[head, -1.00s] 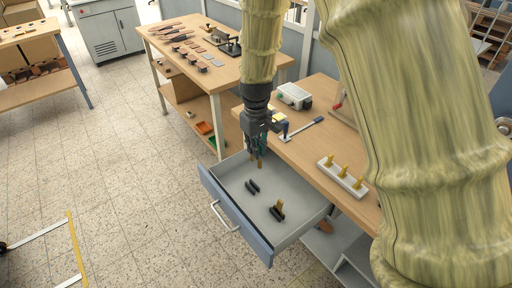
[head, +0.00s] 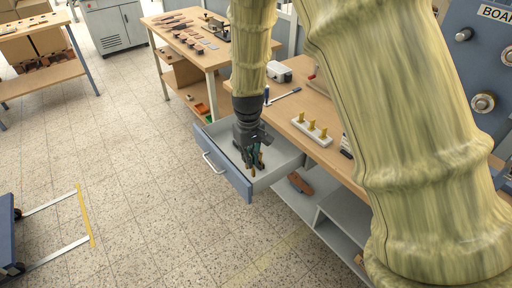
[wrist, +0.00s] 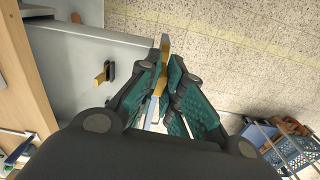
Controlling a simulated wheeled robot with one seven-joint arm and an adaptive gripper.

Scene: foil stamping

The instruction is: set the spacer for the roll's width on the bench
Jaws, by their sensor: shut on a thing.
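My gripper (head: 254,166) hangs over the open drawer (head: 285,160), close to its blue front. In the wrist view its green-padded fingers (wrist: 162,85) are shut on a brass-yellow spacer (wrist: 164,58). The spacer sticks out past the fingertips, and part of it is hidden between the pads. Another brass spacer (wrist: 102,76) stands in a dark holder on the drawer floor. The wooden bench (head: 338,152) carries a white block with brass pegs (head: 312,130).
A white device (head: 279,72) and a long-handled tool (head: 284,95) lie on the bench's far end. Grey shelves (head: 330,212) are below it. A second table (head: 205,45) with tools stands behind. A blue crate (wrist: 290,150) shows in the wrist view. The floor at left is mostly clear.

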